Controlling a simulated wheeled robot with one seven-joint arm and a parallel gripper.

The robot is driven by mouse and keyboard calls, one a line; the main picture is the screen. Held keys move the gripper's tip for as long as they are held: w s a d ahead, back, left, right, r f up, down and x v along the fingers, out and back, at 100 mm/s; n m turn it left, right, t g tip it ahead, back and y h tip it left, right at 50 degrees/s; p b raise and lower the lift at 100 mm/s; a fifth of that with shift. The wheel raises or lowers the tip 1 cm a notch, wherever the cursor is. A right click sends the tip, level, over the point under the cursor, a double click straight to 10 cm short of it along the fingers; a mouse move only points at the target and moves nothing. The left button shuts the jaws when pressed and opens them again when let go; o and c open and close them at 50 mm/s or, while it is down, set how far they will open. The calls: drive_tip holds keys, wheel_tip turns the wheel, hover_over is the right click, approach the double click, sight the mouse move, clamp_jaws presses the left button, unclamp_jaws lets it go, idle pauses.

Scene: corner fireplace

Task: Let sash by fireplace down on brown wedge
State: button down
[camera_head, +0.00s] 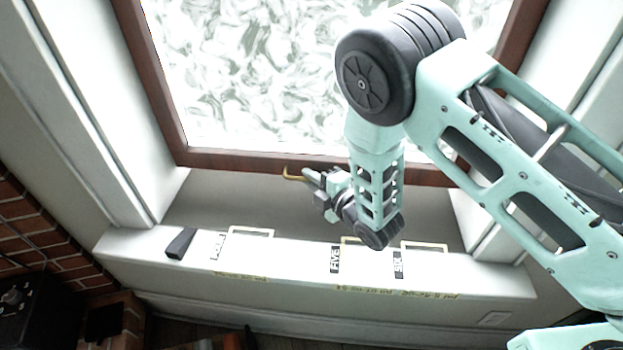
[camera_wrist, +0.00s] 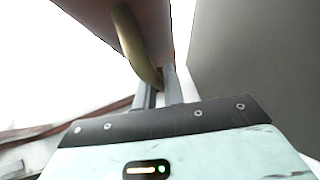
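The sash is a red-brown frame with patterned bright glass; its bottom rail (camera_head: 235,160) crosses the head view above the sill. A brass hook-shaped handle (camera_head: 292,178) juts from the rail, and also shows in the wrist view (camera_wrist: 137,45). My gripper (camera_head: 309,178) is at this handle; in the wrist view its two narrow fingers (camera_wrist: 158,88) close around the hook's lower end. A dark wedge (camera_head: 181,243), nearly black here, lies on the left of the white sill, apart from the gripper. I see no clearly brown wedge. My arm hides part of the rail.
The white sill ledge (camera_head: 290,262) bears pale outlined rectangles with black labels and yellow strips. White window jambs (camera_head: 105,120) stand on both sides. Brickwork (camera_head: 50,235) and a dark box (camera_head: 25,310) are at lower left. The sill between wedge and arm holds no tall obstacle.

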drive_tip(key=shift+f+b, duration=1.8)
drive_tip(key=shift+f, duration=0.45)
drive_tip(key=shift+s+r, duration=0.1)
drive_tip(key=c, duration=1.5)
unclamp_jaws()
